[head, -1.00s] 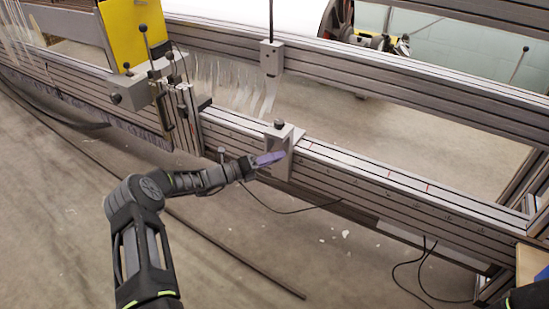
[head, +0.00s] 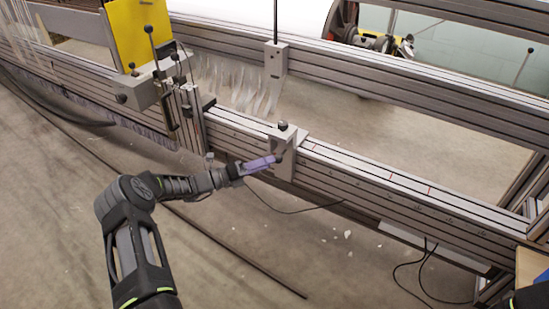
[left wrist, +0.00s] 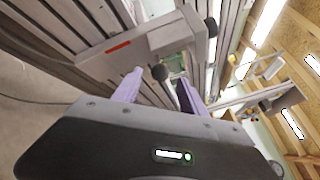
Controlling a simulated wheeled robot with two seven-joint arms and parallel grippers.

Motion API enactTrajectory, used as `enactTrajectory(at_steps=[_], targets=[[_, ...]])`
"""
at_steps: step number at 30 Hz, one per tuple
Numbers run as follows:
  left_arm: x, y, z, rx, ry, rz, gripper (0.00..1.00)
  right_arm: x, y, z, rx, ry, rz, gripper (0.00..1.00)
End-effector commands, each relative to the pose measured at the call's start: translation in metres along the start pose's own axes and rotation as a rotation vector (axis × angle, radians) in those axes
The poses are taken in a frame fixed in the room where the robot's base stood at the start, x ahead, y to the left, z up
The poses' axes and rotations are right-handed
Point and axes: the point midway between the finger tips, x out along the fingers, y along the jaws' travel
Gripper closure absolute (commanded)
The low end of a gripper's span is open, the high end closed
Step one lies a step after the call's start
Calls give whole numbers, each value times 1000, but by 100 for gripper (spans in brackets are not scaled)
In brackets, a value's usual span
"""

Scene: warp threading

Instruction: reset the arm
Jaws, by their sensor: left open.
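My left gripper (head: 265,162) has purple fingers and reaches in from the left, in front of a grey metal bracket (head: 284,168) with a black knob on the rail. In the left wrist view the purple fingers (left wrist: 158,92) stand apart, with nothing clearly held between them. A dark round knob shows between them, and the bracket (left wrist: 135,45) with a red mark lies just beyond. Whether the fingertips touch the bracket is hard to tell. My right gripper is not in view.
The long grooved aluminium rail (head: 350,178) runs across the middle. White warp threads (head: 235,82) hang behind it. A yellow plate (head: 139,42) and a clamp block with levers stand at left. Cables and a dark strip lie on the floor, which is otherwise mostly clear.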

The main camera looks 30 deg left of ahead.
Motion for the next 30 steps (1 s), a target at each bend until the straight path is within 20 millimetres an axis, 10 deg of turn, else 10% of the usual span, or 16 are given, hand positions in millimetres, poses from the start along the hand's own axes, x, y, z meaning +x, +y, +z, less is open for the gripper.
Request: enactTrajectory(at_steps=[25,30], targets=[[-26,0,0,22,1,0,50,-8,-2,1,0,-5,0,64],[-27,27,-11,212,46,107,50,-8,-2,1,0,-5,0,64]])
